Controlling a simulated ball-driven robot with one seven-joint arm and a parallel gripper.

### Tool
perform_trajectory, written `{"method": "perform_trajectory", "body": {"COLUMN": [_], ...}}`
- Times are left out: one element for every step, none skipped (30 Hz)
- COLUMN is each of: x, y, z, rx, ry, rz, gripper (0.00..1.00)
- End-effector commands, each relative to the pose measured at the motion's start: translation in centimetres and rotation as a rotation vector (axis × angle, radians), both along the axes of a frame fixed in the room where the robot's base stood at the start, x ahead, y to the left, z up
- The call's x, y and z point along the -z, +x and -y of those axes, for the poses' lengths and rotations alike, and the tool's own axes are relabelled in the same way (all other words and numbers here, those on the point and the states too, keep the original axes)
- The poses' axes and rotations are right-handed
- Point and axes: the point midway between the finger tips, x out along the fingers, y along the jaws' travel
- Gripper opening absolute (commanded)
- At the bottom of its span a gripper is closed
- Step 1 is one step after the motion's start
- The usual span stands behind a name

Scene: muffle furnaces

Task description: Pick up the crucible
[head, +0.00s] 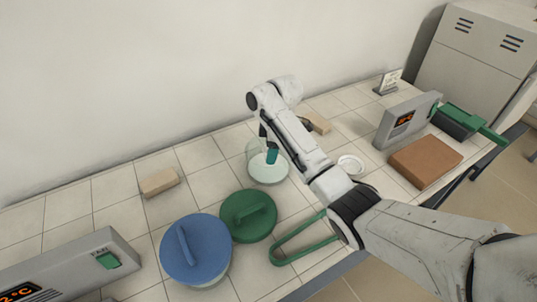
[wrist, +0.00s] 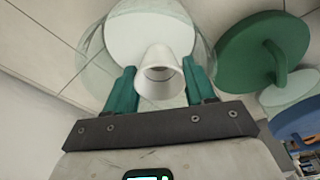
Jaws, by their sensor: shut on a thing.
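The crucible (wrist: 160,74) is a small white tapered cup, seen in the wrist view between the two teal fingers of my gripper (wrist: 161,88). The fingers are shut on it from both sides. Behind it is a round white plate (wrist: 130,32) in a clear glass vessel (wrist: 93,58). In the head view my gripper (head: 271,156) reaches down at the glass vessel (head: 252,151) with its white plate (head: 268,174). The crucible cannot be made out there. I cannot tell whether it touches the plate.
A green lid (head: 240,228) and a blue-lidded vessel (head: 208,250) stand in front. Green tongs (head: 297,254) lie near the bench edge. Beige blocks (head: 159,182), a white ring (head: 350,172), a brown slab (head: 425,162) and furnace parts (head: 397,119) stand around.

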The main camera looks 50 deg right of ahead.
Motion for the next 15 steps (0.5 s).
{"method": "perform_trajectory", "body": {"x": [-0.8, -1.1, -1.6, -1.9, -2.3, -2.8, -3.2, -3.6, -4.0, -4.5, -5.0, -5.2, -5.4, -5.6, -5.9], "y": [-0.5, -0.8, -1.2, -1.5, -1.8, -2.1, -2.4, -2.7, -3.2, -3.5, -3.9, -4.4, -4.8, -5.1, -5.6], "z": [-0.1, -0.2, -0.3, -0.4, -0.5, -0.6, -0.7, -0.8, -0.9, -1.0, -1.0, -1.1, -1.2, -1.4, -1.6], "rx": [0.000, 0.001, 0.000, 0.002, 0.001, 0.001, 0.000, 0.001, 0.000, 0.001, 0.002, 0.003, 0.004, 0.003, 0.003], "ry": [-0.001, -0.001, -0.001, -0.001, 0.000, -0.001, -0.001, -0.001, -0.001, 0.000, 0.000, 0.000, 0.000, 0.000, 0.001], "rz": [0.005, 0.004, 0.004, 0.004, 0.003, 0.004, 0.004, 0.004, 0.004, 0.003, 0.000, -0.002, -0.002, 0.000, -0.001], "gripper": [0.25, 0.25, 0.25, 0.25, 0.25, 0.25, 0.25, 0.25, 0.25, 0.25, 0.25, 0.25, 0.25, 0.25, 0.25]}}
